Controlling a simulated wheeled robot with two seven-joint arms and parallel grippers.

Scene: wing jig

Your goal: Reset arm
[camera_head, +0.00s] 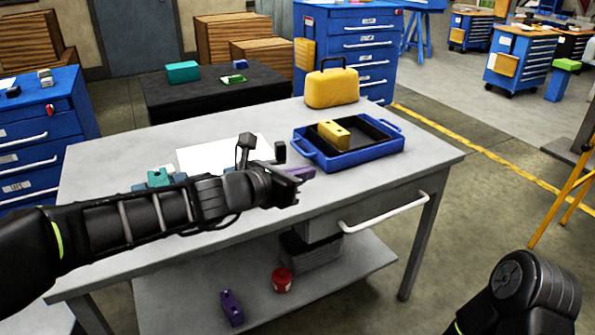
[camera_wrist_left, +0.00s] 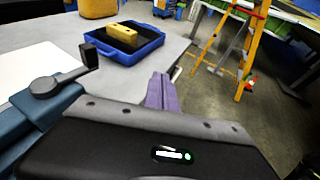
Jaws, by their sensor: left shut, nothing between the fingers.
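My left arm reaches in from the left over the grey workbench (camera_head: 380,190). My left gripper (camera_head: 290,184) is above the bench top near its front edge, shut and empty. A teal part (camera_head: 160,177) lies behind my left forearm, partly covered. Part of my right arm shows at the lower right of the head view, but its gripper is out of frame.
A blue tray (camera_head: 352,163) holds a yellow block (camera_head: 333,134) on the bench. A yellow case (camera_head: 331,88) stands behind it. White paper (camera_head: 225,153) lies left of the tray. The lower shelf (camera_head: 180,300) carries a red can (camera_head: 282,280) and a purple part (camera_head: 231,307).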

